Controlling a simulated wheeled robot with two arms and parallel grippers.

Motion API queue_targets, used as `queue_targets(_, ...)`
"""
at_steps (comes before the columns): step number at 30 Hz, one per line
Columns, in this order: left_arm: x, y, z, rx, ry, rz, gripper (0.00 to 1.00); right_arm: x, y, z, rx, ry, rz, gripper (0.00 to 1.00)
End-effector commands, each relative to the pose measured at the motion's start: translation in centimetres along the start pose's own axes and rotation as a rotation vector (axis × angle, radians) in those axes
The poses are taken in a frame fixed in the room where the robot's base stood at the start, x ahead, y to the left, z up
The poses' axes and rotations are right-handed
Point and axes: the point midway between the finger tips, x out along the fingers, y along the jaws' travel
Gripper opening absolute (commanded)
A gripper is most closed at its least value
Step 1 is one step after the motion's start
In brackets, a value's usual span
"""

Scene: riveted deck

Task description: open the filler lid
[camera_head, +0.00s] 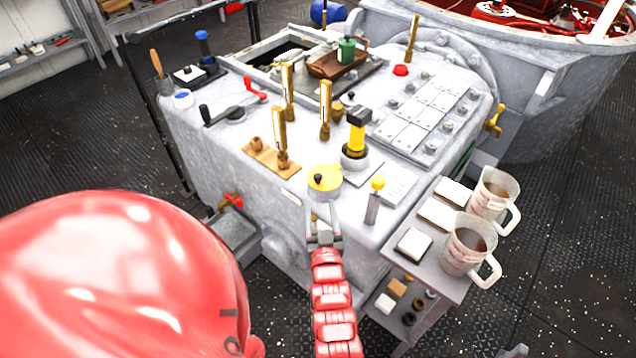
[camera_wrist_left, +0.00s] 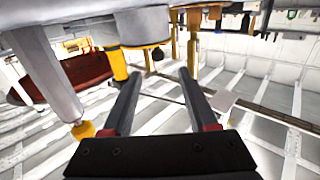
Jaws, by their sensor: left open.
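The filler lid (camera_head: 325,178) is a round yellow cap with a small dark knob on a grey neck, near the front edge of the grey riveted deck. It looks shut. My left gripper (camera_head: 323,235) is open and empty, in front of the lid on the near side, apart from it. In the left wrist view, which looks upside down, the grey neck (camera_wrist_left: 143,24) hangs at the top, with the dark knob (camera_wrist_left: 158,54) ahead between the open fingertips (camera_wrist_left: 156,76). My right gripper is not in view.
A yellow-topped post (camera_head: 372,207) stands right of the lid and a black-and-yellow fitting (camera_head: 356,138) behind it. Brass levers (camera_head: 281,145) rise behind left. Two jugs (camera_head: 469,248) stand on a side shelf at the right.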

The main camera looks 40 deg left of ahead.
Motion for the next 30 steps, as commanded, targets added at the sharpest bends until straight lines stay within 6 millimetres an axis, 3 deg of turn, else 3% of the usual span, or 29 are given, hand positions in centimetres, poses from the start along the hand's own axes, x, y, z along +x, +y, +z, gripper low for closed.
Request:
queue_targets(1,0.4,0.1,0.8,0.004,0.011,0.001,0.59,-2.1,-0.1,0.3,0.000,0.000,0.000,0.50)
queue_targets(3,0.9,-0.1,0.8,0.009,0.010,-0.002,0.59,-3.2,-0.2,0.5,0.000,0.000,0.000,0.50)
queue_targets(14,2.1,0.4,0.5,-0.019,0.002,0.008,0.59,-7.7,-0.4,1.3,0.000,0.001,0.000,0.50)
queue_targets(30,9.5,0.5,0.0,-0.016,0.000,0.008,0.59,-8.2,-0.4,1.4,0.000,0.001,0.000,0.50)
